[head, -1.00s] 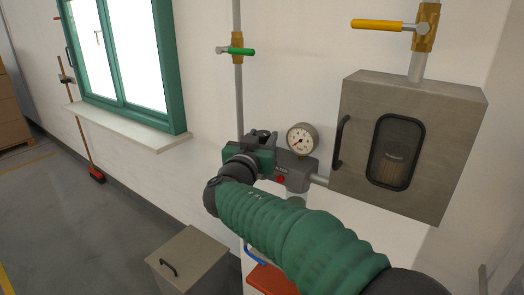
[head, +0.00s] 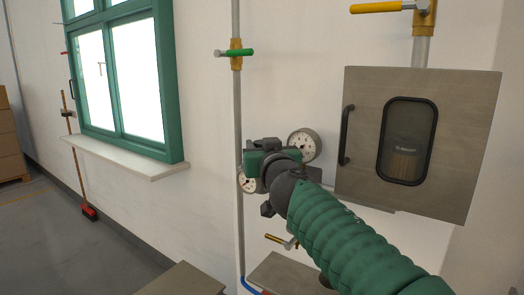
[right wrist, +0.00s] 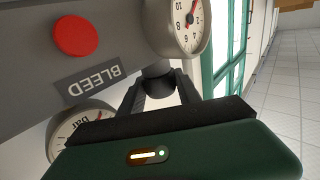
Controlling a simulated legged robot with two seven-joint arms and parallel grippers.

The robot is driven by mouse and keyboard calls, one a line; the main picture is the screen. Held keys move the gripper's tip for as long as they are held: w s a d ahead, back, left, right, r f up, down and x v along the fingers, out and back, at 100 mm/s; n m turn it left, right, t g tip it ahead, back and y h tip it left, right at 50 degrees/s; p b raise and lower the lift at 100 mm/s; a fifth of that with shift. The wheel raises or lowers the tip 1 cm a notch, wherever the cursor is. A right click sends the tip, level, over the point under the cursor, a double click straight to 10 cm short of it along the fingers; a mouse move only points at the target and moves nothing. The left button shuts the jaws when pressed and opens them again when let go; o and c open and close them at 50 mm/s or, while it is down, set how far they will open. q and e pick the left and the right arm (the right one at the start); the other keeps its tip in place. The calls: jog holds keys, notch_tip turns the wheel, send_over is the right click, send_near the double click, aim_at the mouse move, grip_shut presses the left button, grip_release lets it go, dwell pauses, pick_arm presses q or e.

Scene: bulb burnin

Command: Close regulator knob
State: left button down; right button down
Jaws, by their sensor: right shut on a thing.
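In the right wrist view the dark round regulator knob (right wrist: 158,80) sits under the grey regulator body (right wrist: 110,50). The two dark fingers of my right gripper (right wrist: 158,92) stand on either side of it, shut on it. In the head view my right gripper (head: 265,146) is at the regulator, and its green housing and wrist hide most of the knob and body. A white gauge (head: 303,144) shows just right of the gripper and a second gauge (head: 247,180) below left. My left gripper is not in view.
A red button (right wrist: 74,35) and a BLEED label (right wrist: 88,77) are close to the gripper. A grey cabinet (head: 355,190) is right of the regulator. A green-handled valve (head: 236,53) is above on the pipe, and a yellow lever (head: 278,240) is below. A window sill (head: 120,158) projects at left.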

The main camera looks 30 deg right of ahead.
jog(key=c, duration=1.3)
grip_release()
jog(key=o, duration=0.4)
jog(key=shift+w+f, duration=0.15)
jog(key=shift+w, duration=0.1)
jog(key=shift+o, duration=0.2)
